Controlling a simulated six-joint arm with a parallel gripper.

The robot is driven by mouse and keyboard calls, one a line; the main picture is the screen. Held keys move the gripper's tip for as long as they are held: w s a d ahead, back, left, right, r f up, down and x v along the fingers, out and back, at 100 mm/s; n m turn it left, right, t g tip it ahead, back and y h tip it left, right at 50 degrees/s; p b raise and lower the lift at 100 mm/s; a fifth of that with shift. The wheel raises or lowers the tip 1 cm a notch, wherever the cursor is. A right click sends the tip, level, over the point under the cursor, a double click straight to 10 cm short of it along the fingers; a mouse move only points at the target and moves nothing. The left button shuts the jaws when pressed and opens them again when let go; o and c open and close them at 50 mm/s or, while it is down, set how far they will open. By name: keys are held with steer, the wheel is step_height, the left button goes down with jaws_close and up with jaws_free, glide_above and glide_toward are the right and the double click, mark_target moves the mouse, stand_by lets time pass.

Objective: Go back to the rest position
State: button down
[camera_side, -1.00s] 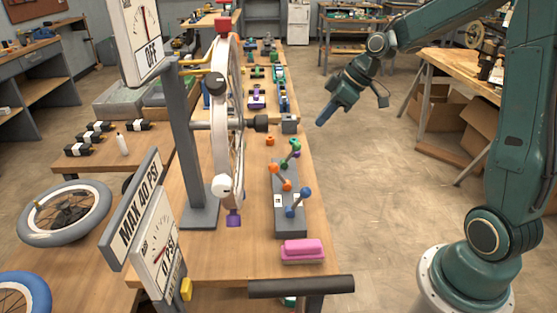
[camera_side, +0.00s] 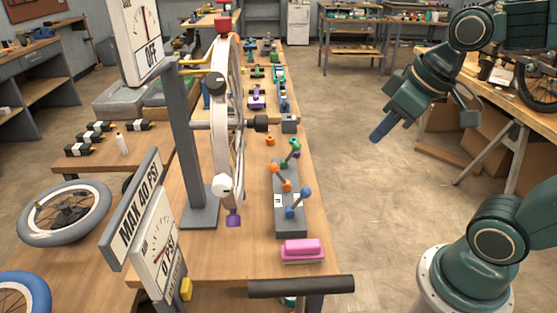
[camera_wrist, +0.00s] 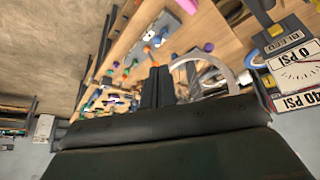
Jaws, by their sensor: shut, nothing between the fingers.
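My gripper (camera_side: 381,130) is in the air over the floor, to the right of the long workbench (camera_side: 262,262) in the side view. Its fingers look closed together and hold nothing. In the wrist view the gripper (camera_wrist: 157,70) shows as two dark fingers side by side, with the bench and wheel beyond them. The gripper touches nothing. It is well apart from the wheel (camera_side: 219,150) mounted upright on the grey stand (camera_side: 184,150).
A grey block with colored-knob levers (camera_side: 290,222) and a pink block (camera_side: 302,250) lie near the bench's right edge. A wooden table (camera_side: 500,108) with boxes stands behind my arm. Open floor (camera_side: 350,210) lies between the bench and my base.

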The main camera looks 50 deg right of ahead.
steer(key=shift+m, duration=0.8)
steer(key=s, duration=0.5)
steer(key=shift+a+f, duration=0.1)
steer(key=shift+f, duration=0.15)
